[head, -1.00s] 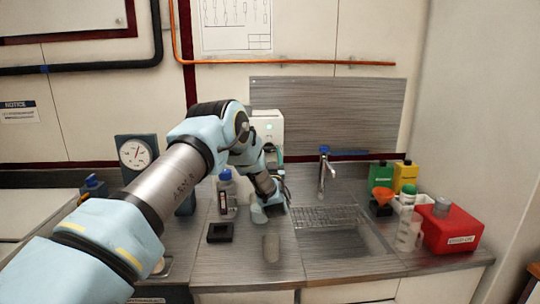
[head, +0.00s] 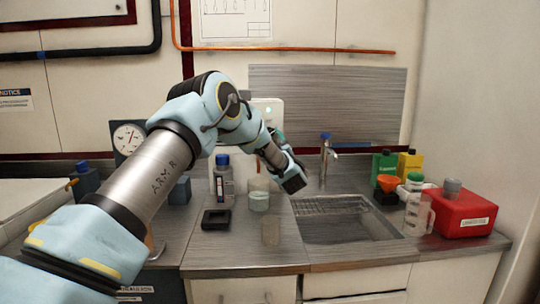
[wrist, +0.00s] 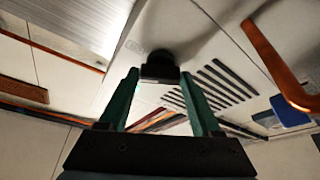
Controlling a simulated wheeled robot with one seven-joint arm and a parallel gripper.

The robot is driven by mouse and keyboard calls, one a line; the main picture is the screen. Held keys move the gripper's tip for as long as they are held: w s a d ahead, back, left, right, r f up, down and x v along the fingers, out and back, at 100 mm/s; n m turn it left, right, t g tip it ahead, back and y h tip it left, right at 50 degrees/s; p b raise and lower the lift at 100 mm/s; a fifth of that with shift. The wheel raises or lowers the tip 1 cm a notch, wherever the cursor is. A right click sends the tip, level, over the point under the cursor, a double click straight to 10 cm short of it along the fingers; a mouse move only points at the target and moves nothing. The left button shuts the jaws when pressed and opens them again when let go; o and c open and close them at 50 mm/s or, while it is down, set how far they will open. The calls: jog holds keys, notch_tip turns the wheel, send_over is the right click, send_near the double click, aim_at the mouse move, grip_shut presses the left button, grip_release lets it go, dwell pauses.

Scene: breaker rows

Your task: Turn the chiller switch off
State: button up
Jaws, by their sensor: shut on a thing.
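A white unit with dark vent slots, which looks like the chiller, fills the middle of the wrist view (wrist: 195,45). In the head view the white unit (head: 272,106) stands at the back of the counter, mostly behind my arm, with a small green light. A black knob-like part (wrist: 160,66) sticks out of its face. My gripper (wrist: 159,78) has its green fingers on either side of this part and is shut on it. The knob's setting cannot be read. In the head view the fingers are hidden behind my dark wrist end.
A beaker (head: 258,196) and a blue-capped bottle (head: 223,181) stand left of my wrist. A red container (head: 462,212) stands far right.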

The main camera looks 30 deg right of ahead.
jog(key=shift+s+d+r+n+g+y+b, duration=0.1)
jog(key=shift+n+g+y+b, duration=0.55)
jog(key=shift+n+b, duration=1.5)
jog(key=shift+w+r+n+g+y+b, duration=0.1)
jog(key=shift+n+g+y+b, duration=0.5)
jog(key=shift+n+b, duration=1.5)
jog(key=shift+s+d+r+n+g+y+b, duration=0.1)
jog(key=shift+n+g+y+b, duration=0.25)
jog(key=shift+n+y+b, duration=1.2)
jog(key=shift+n+h, duration=0.6)
jog(key=shift+n, duration=0.5)
jog(key=o, duration=1.4)
jog(key=shift+r, duration=0.1)
jog(key=s, duration=0.3)
jog(key=s+b, duration=0.1)
jog(key=s, duration=0.3)
jog(key=s+b, duration=0.1)
jog(key=s, duration=0.2)
jog(key=shift+s+a, duration=0.25)
jog(key=shift+s, duration=0.15)
